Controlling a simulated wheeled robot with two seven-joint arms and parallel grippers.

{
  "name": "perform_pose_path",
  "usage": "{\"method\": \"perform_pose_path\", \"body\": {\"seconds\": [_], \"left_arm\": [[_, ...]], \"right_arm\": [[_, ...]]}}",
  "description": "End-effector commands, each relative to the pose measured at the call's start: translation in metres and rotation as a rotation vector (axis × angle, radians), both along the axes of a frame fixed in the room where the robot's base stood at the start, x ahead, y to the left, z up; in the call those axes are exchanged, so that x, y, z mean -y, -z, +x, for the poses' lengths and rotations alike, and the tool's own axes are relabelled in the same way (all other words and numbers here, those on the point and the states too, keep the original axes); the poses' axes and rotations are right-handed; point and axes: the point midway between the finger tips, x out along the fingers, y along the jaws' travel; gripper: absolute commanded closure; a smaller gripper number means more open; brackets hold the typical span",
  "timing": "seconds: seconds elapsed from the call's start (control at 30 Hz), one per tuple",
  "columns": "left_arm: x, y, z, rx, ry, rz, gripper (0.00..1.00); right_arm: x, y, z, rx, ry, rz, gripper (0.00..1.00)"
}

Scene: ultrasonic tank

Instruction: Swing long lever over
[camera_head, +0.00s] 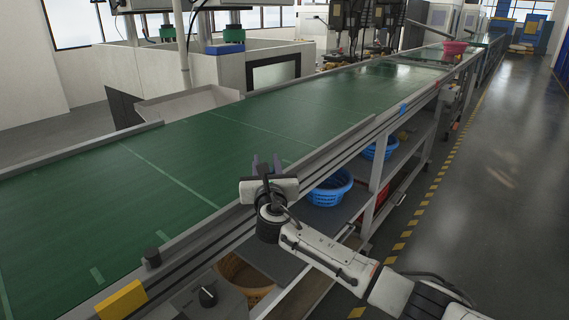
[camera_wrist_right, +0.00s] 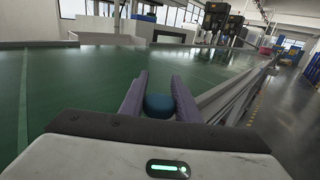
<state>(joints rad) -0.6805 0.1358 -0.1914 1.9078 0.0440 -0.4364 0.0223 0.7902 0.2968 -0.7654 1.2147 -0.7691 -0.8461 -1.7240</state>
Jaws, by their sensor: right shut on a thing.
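My right gripper (camera_head: 266,165) is over the near rail of the green conveyor, pointing toward the belt. In the right wrist view its two purple-grey fingers (camera_wrist_right: 159,80) are on either side of a dark blue rounded knob (camera_wrist_right: 158,105), and they are shut on it. What the knob is attached to is hidden by my gripper, so I cannot tell whether it is the end of the long lever. No long lever shows clearly in either view. My left gripper is not in view.
The green conveyor belt (camera_head: 190,150) is mostly clear. Blue baskets (camera_head: 330,188) stand on the shelf below. The aisle at right is free.

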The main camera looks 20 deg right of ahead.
Motion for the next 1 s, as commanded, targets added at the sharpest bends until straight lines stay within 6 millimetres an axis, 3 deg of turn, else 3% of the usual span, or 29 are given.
{"method": "perform_pose_path", "body": {"seconds": [0.17,0.57,0.6,0.67,1.0], "left_arm": [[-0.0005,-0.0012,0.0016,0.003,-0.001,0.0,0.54],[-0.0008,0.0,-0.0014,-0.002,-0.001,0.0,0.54],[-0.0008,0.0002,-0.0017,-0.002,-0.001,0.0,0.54],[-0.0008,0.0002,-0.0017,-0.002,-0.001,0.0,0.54],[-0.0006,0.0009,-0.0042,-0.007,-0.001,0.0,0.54]], "right_arm": [[-0.0101,-0.0026,0.0008,0.005,0.004,0.003,1.0],[-0.0079,0.0006,-0.0008,0.0,0.012,0.001,1.0],[-0.0079,0.0008,-0.0008,0.0,0.012,0.001,0.64],[-0.0077,0.0007,-0.0007,0.0,0.012,0.001,0.54],[-0.0077,-0.0002,-0.0014,0.002,0.011,0.002,0.52]]}}
